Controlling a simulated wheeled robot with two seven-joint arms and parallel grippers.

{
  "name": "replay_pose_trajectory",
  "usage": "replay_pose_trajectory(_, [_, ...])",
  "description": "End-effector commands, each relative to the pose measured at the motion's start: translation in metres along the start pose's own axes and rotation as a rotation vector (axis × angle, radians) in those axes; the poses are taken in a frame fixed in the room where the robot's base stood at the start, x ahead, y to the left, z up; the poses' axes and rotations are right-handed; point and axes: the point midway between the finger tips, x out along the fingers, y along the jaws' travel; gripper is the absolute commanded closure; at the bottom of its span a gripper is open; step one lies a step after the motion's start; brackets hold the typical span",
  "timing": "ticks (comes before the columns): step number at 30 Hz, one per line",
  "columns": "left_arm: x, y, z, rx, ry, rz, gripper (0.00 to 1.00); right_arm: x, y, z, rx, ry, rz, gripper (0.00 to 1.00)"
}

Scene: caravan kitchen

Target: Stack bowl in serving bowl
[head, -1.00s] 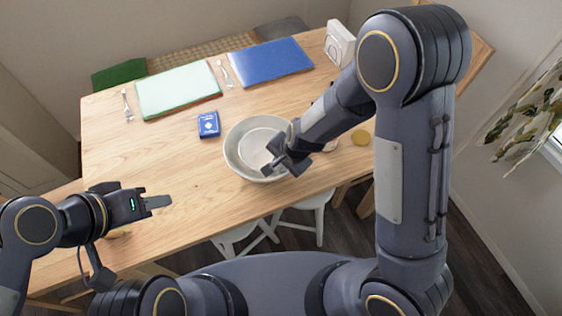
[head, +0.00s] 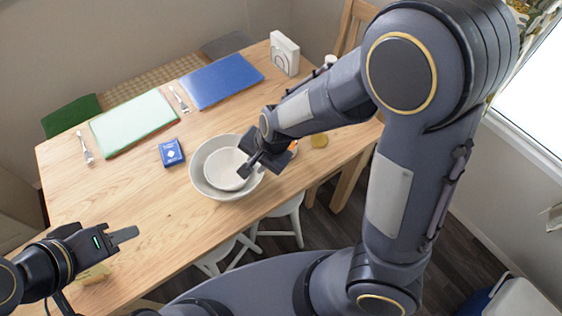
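The large pale serving bowl (head: 199,181) stands upright near the front edge of the wooden table. A smaller whitish bowl (head: 224,170) sits inside it; its right side is partly hidden by my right gripper. My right gripper (head: 261,170) is over the right rim of the serving bowl, beside the smaller bowl. Its fingers look spread apart with nothing visible held between them. My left gripper (head: 125,235) is over the table's front left, well away from the bowls. It is seen side-on, so its opening does not show.
A blue box (head: 172,152) lies left of the bowls. Behind are a pale green mat (head: 133,122), a blue mat (head: 222,79) and cutlery (head: 179,98). A white holder (head: 285,53) stands at the back. The table between my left gripper and the bowls is clear.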

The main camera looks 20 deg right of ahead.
Motion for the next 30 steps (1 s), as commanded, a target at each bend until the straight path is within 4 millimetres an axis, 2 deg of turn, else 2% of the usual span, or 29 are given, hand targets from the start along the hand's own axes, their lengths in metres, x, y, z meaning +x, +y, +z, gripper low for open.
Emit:
replay_pose_trajectory(5, [0.0, 0.0, 0.0, 0.0, 0.0, 0.0, 0.64, -0.007, 0.002, -0.001, -0.005, -0.017, -0.013, 0.81])
replay_pose_trajectory(8, [0.0, 0.0, 0.0, 0.0, 0.0, 0.0, 0.64, -0.027, 0.008, -0.002, -0.031, -0.066, -0.052, 0.81])
replay_pose_trajectory(14, [0.0, 0.0, 0.0, 0.0, 0.0, 0.0, 0.64, -0.102, 0.04, -0.005, -0.205, -0.131, -0.207, 0.81])
replay_pose_trajectory(18, [0.0, 0.0, 0.0, 0.0, 0.0, 0.0, 0.64, -0.151, 0.076, -0.003, -0.379, -0.063, -0.282, 0.81])
replay_pose_trajectory(21, [0.0, 0.0, 0.0, 0.0, 0.0, 0.0, 0.64, -0.174, 0.103, 0.001, -0.497, 0.02, -0.285, 0.81])
replay_pose_trajectory(25, [0.0, 0.0, 0.0, 0.0, 0.0, 0.0, 0.64, -0.19, 0.13, 0.006, -0.609, 0.113, -0.245, 0.81])
replay_pose_trajectory(30, [0.0, 0.0, 0.0, 0.0, 0.0, 0.0, 0.64, -0.196, 0.146, 0.011, -0.678, 0.167, -0.199, 0.81])
